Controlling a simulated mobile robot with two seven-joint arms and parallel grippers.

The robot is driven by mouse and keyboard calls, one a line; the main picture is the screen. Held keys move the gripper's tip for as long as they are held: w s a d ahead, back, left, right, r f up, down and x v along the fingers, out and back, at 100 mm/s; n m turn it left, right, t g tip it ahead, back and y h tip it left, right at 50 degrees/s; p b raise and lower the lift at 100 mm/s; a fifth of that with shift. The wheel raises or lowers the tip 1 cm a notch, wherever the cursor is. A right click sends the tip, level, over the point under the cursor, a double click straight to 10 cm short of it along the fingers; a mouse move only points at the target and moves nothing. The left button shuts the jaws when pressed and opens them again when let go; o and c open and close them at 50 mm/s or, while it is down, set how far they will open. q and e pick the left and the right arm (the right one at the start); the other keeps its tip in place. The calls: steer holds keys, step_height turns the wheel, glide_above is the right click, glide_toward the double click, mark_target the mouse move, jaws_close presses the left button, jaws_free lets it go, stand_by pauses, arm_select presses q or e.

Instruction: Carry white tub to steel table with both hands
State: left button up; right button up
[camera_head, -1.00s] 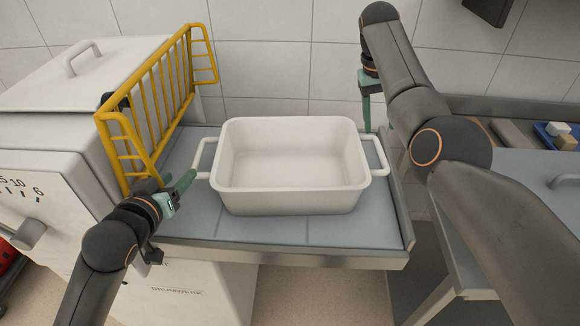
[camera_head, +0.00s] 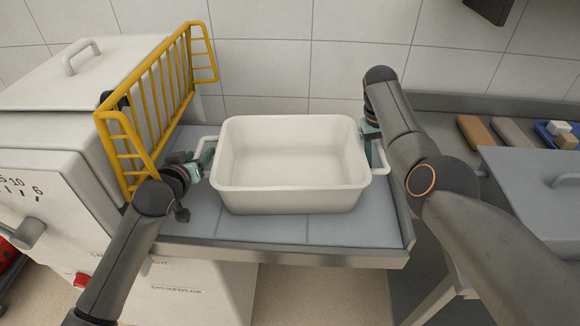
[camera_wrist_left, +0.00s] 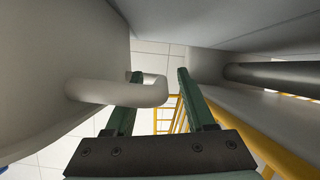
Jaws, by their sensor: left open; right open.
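The white tub (camera_head: 290,200) stands upright and empty on a grey-topped stand, with a loop handle at each side. My left gripper (camera_head: 208,160) is at its left handle. In the left wrist view the open green fingers (camera_wrist_left: 158,80) are close to the white handle (camera_wrist_left: 110,92), which reaches in between them from the left. My right gripper (camera_head: 370,148) is open at the right handle (camera_head: 381,158), partly hidden behind my arm. I cannot tell if its fingers straddle the bar. The steel table (camera_head: 408,103) is at the right, partly covered by my right arm.
A yellow rail guard (camera_head: 157,100) rises close to my left gripper, beside a white machine (camera_head: 60,150) with a lever. The stand's front (camera_head: 300,230) is clear. On the right are brown and grey blocks and a blue tray (camera_head: 545,137).

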arm_select(q)
steer(key=shift+w, duration=0.1)
arm_select(e)
steer(key=shift+f, duration=0.1)
arm_select(q)
jaws_close()
arm_select(e)
jaws_close()
stand_by(1.2)
